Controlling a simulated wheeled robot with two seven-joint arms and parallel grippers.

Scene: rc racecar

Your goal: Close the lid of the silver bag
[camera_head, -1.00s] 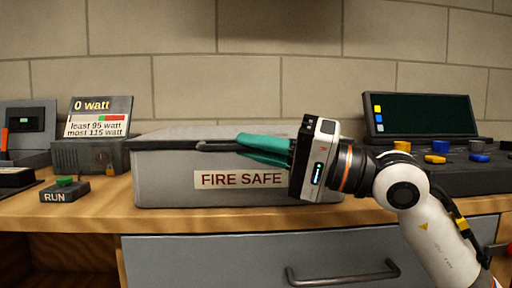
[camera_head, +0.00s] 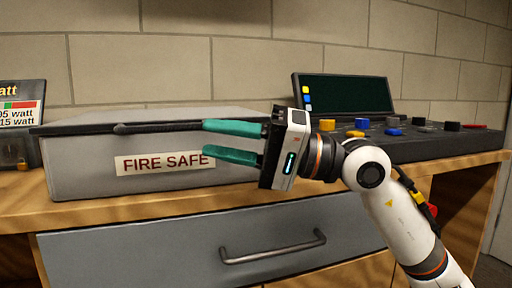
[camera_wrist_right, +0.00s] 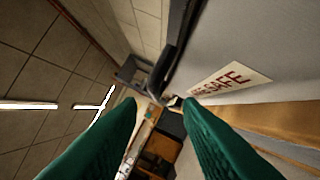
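The silver bag (camera_head: 90,170) is a grey box marked FIRE SAFE on the wooden bench, with its label also in the right wrist view (camera_wrist_right: 230,82). Its flat lid (camera_head: 150,118) lies over the top, looking down or nearly so; any small gap cannot be told. A dark handle (camera_head: 160,127) runs along the lid's front edge. My right gripper (camera_head: 205,141) is open, its green fingers apart in front of the bag's right part. The upper finger is near the handle's right end; contact cannot be told. Nothing shows between the fingers. My left gripper is out of view.
A dark screen (camera_head: 345,95) stands behind a black console (camera_head: 430,145) with coloured knobs, right of the bag. A grey meter box (camera_head: 18,150) is at the left edge. A grey drawer (camera_head: 150,250) with a handle is below the bench top. A block wall stands behind.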

